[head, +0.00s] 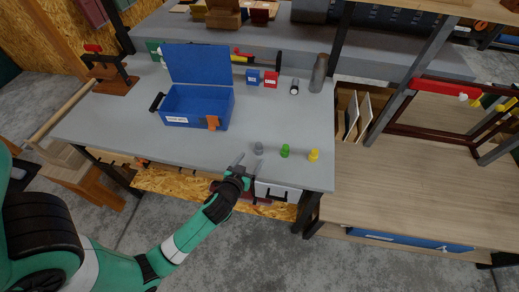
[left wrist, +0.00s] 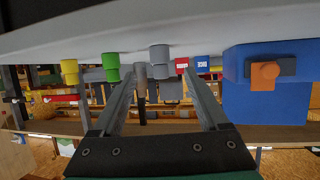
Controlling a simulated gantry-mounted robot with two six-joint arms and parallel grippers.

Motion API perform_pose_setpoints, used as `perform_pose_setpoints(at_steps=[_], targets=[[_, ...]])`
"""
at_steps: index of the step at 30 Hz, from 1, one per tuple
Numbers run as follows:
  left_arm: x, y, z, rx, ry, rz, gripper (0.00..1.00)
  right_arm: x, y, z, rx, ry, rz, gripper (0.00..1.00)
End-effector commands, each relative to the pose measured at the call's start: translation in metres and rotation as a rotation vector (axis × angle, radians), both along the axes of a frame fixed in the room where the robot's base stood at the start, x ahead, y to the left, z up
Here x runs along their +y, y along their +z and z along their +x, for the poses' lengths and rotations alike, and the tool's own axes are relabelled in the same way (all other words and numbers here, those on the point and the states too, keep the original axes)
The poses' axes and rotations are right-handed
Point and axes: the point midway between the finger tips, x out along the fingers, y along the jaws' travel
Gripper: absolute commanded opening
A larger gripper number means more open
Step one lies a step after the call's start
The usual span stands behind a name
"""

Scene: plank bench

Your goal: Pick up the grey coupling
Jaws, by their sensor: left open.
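The grey coupling (head: 258,147) stands upright near the front edge of the grey bench top. My left gripper (head: 250,160) is open and empty, just in front of it at the bench edge, with its fingers pointing toward it. In the left wrist view, which is upside down, the coupling (left wrist: 160,62) shows between the two open fingers (left wrist: 161,75), beyond their tips and apart from them. My right gripper is not in view.
A green coupling (head: 285,151) and a yellow coupling (head: 314,155) stand right of the grey one. An open blue case (head: 195,105) lies left and behind. Small blue and red boxes (head: 270,80) and a grey cylinder (head: 319,73) stand farther back. The bench between is clear.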

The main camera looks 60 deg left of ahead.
Motion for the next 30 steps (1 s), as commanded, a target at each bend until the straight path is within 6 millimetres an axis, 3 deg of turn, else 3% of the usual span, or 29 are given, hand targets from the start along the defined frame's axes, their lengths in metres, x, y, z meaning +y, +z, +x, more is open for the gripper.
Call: perform_pose_setpoints(at_steps=[4,11,19,27,30], targets=[[0.017,-0.012,0.017,-0.001,0.0,0.0,0.77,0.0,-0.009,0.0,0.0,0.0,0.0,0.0],[0.023,-0.014,0.023,-0.001,0.0,0.001,0.77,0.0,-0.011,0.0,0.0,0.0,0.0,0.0],[0.051,-0.03,0.052,-0.001,0.0,0.0,0.77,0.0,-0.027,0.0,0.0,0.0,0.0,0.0],[0.055,-0.03,0.056,-0.001,-0.001,0.0,0.77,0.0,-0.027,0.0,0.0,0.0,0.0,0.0],[0.055,-0.03,0.056,-0.001,-0.001,0.0,0.63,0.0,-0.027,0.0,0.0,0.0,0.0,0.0]])
